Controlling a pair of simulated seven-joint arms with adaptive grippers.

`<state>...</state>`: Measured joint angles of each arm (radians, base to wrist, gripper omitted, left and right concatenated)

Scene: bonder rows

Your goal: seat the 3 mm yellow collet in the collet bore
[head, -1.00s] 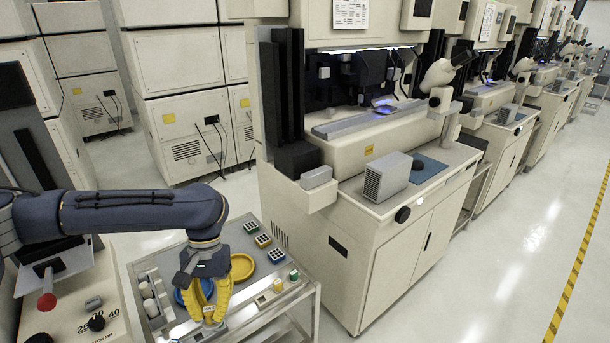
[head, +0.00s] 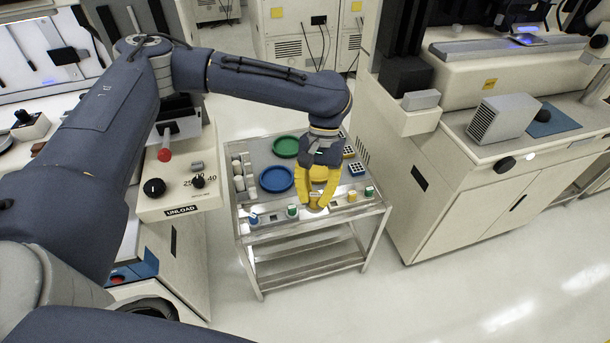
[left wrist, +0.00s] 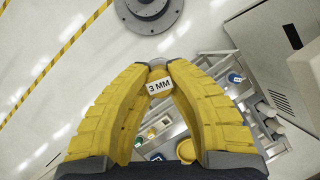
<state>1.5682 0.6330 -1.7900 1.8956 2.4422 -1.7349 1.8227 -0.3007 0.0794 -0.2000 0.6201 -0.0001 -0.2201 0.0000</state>
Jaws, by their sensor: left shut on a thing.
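My left gripper (head: 315,208) hangs over the front edge of the small metal cart, fingers pointing down. In the left wrist view its yellow fingers (left wrist: 159,80) are shut on the 3 mm yellow collet (left wrist: 158,73), whose white tag (left wrist: 159,86) reads "3 MM". The fingers hide the collet's sides. I cannot make out the collet bore for sure in either view. My right gripper is not in view.
The cart top (head: 262,160) holds a green dish (head: 286,147), a blue dish (head: 277,180), a yellow dish partly behind the gripper, and several small coloured pieces along the front. A bonder cabinet (head: 480,190) stands right, an UNLOAD console (head: 180,190) left.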

